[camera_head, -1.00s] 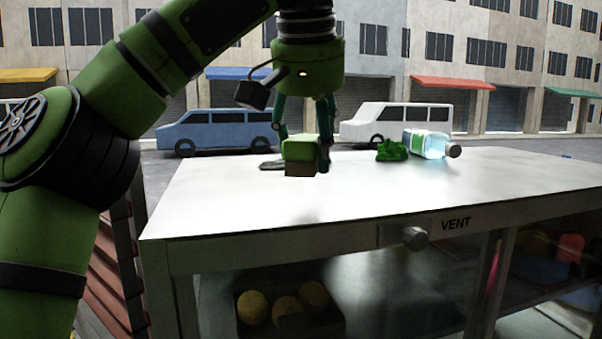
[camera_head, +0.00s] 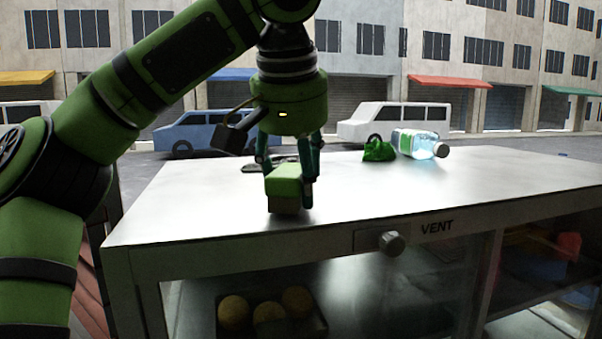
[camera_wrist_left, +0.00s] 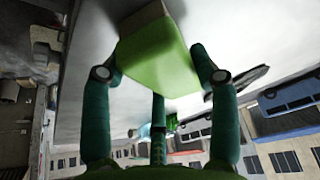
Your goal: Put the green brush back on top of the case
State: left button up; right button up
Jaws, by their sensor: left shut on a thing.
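The green brush (camera_head: 285,182) is a block with a green top and a brown underside. My left gripper (camera_head: 287,190) is shut on it, with fingers on both sides. The brush is over the left part of the case's white top (camera_head: 400,195), close to the front edge. Its underside is at or just above the surface; I cannot tell whether it touches. In the left wrist view the green brush (camera_wrist_left: 158,60) sits between the fingers (camera_wrist_left: 160,75) above the white top. My right gripper is not in view.
A dark flat object (camera_head: 255,166) lies on the top behind my left gripper. A crumpled green thing (camera_head: 379,150) and a lying clear bottle (camera_head: 418,144) are at the back. A knob (camera_head: 391,243) sticks out at the front. The right part of the top is clear.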

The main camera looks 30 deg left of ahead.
pick_arm(q)
jog(key=shift+a+f, duration=0.1)
jog(key=shift+f, duration=0.1)
jog(key=o, duration=0.9)
jog(key=shift+a, duration=0.15)
jog(key=shift+o, duration=0.6)
jog(key=shift+w+a+f, duration=0.1)
jog(key=shift+w+a, duration=0.1)
jog(key=shift+a, duration=0.05)
jog(key=shift+d, duration=0.2)
jog(key=shift+s+d+r, duration=0.15)
jog(key=shift+s+r, duration=0.05)
jog(key=shift+r, duration=0.3)
jog(key=v, duration=1)
jog(key=shift+s+d+r, duration=0.1)
jog(key=shift+d, duration=0.05)
jog(key=shift+r, duration=0.55)
jog(key=shift+s, duration=0.15)
